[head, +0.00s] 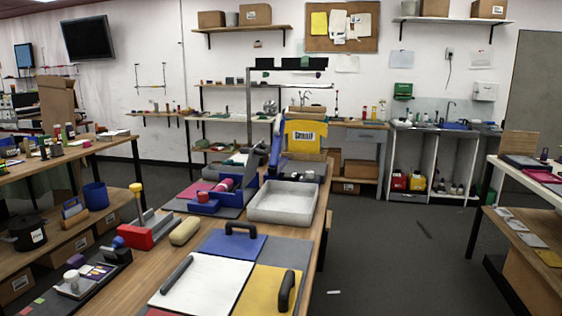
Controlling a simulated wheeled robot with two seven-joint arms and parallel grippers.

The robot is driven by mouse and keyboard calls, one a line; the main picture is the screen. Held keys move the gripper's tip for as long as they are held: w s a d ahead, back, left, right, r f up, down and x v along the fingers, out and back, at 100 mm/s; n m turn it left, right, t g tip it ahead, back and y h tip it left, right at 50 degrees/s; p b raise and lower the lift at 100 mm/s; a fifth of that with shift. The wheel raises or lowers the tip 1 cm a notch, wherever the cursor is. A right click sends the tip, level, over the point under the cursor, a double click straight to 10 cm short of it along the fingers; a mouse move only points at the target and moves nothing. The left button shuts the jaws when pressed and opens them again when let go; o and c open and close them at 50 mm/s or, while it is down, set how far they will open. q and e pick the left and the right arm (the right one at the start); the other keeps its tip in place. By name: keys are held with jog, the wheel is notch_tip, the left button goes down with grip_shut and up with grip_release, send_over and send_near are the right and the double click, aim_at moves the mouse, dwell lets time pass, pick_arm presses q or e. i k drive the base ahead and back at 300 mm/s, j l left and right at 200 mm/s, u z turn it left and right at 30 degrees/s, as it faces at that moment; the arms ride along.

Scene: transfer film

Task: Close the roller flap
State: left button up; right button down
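A blue roller unit (243,190) with pink-red cylinders (226,184) stands on the middle table, left of a white tray. A tall blue part (275,152) rises just behind it; I cannot tell whether this is the roller flap or a separate thing. A yellow piece with a white label (304,136) stands upright beside that blue part. Neither of my grippers is in view.
The white tray (262,217) looks empty. In front lie a blue board (222,244), a white board (205,285) and a yellow board (262,292) with handles. A red block (140,236) and a beige rounded block (185,231) lie to the left. Grey floor (400,260) is mostly clear on the right.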

aim_at(256, 152)
jog(key=l+u, duration=0.1)
jog(key=l, duration=0.3)
jog(key=k+l+u, duration=0.1)
jog(key=l, duration=0.25)
jog(key=k+l+u, duration=0.15)
jog(key=l, duration=0.2)
jog(key=i+l+u, duration=0.15)
jog(key=l, duration=0.25)
jog(key=i+l+u, duration=0.15)
jog(key=l, duration=0.25)
jog(key=l+u, duration=0.1)
jog(key=l, duration=0.3)
jog(key=i+l+u, duration=0.2)
jog(key=i+l, duration=0.35)
jog(key=i+l+u, duration=0.25)
jog(key=i+l, duration=0.3)
jog(key=l, duration=0.1)
